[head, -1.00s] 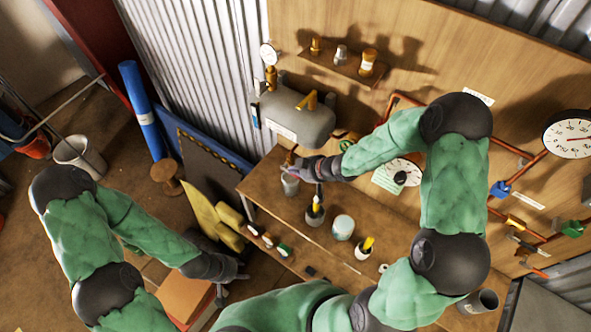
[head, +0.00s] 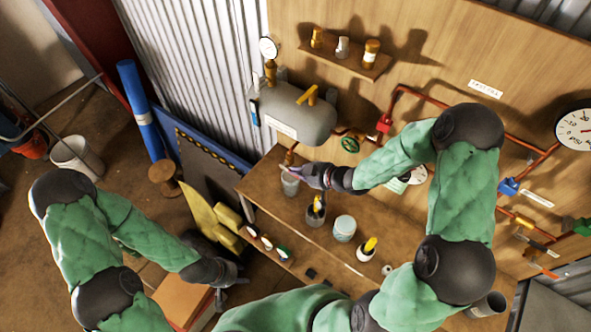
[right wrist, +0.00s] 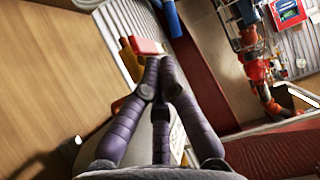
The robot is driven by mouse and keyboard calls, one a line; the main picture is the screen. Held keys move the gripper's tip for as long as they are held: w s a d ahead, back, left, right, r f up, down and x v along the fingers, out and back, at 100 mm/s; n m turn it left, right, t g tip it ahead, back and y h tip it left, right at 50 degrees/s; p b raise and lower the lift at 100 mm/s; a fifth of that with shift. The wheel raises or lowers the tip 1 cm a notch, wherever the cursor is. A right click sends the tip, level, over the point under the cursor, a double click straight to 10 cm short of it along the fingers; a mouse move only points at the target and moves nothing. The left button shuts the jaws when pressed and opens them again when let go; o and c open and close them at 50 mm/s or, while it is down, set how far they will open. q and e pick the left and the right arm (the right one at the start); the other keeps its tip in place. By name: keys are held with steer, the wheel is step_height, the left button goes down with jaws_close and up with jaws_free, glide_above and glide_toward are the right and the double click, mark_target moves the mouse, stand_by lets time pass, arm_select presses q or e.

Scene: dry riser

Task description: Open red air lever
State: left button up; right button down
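A red handle-like piece (right wrist: 147,46) with a pale end shows in the right wrist view, beside a brass fitting (right wrist: 130,58). It lies just beyond my right fingertips (right wrist: 160,68); I cannot tell whether they touch it. In the head view my right gripper (head: 292,172) is below the grey tank (head: 300,115), by its brass outlet. Its fingers are drawn together with nothing visible between them. A red valve piece (head: 385,123) also sits on the wall pipe. My left gripper (head: 232,280) is low at the left, apart from the bench; its fingers are unclear.
The wooden bench (head: 262,192) holds cups and pots, including a white jar (head: 344,228), below my right arm. A small shelf (head: 345,62) with several fittings is above. Red pipes, a blue valve (head: 508,187) and a gauge (head: 578,130) are at right.

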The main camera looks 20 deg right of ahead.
steer(key=shift+s+d+f+t+y+b, duration=0.15)
steer(key=shift+f+t+y+b, duration=0.15)
steer(key=shift+f+b, duration=0.35)
steer(key=shift+w+a+f+b, duration=0.1)
steer(key=shift+w+f+b, duration=0.05)
steer(key=shift+f+b, duration=1.2)
steer(key=shift+w+a+f+b, duration=0.1)
steer(key=shift+f+b, duration=1.1)
steer(key=shift+f, duration=0.2)
steer(key=v, duration=1.1)
steer(key=shift+s+d+r, duration=0.15)
steer(key=shift+s+r, duration=0.1)
steer(key=shift+r, duration=0.05)
steer(key=shift+f, duration=0.1)
